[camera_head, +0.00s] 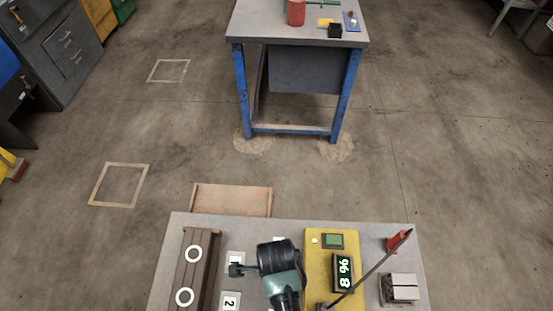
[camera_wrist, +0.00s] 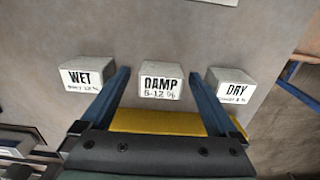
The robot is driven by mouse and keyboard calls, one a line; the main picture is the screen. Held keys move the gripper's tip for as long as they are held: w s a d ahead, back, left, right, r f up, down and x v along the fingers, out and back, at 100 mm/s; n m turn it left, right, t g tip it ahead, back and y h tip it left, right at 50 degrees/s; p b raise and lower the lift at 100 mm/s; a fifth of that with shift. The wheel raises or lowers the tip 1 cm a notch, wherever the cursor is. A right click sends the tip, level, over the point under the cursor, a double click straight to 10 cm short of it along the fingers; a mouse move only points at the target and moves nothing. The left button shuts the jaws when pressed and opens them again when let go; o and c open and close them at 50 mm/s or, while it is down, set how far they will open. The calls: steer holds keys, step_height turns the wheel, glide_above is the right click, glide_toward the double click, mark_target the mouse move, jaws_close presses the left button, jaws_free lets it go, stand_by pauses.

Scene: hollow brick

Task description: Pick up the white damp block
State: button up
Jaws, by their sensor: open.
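The white damp block (camera_wrist: 161,88), a pale block with a face printed "DAMP 8-12 %", sits on the grey tabletop in the middle of the wrist view. My gripper (camera_wrist: 159,73) is open, its two blue fingers reaching forward on either side of this block in the picture. I cannot tell whether the fingertips are level with it or above it. The "WET" block (camera_wrist: 80,76) sits outside the left finger and the "DRY" block (camera_wrist: 231,88) outside the right finger. In the head view, my arm hides much of the table's middle, and I cannot make out the damp block.
A yellow panel (camera_head: 318,265) with a display lies right of my arm; yellow also shows below my fingers. A dark piece with white rings (camera_head: 195,262) lies left. A red item (camera_head: 398,240) and a grey block (camera_head: 401,290) stand right. Another table (camera_head: 262,28) stands beyond.

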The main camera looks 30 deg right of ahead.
steer(key=c, duration=1.4)
steer(key=shift+r, duration=0.1)
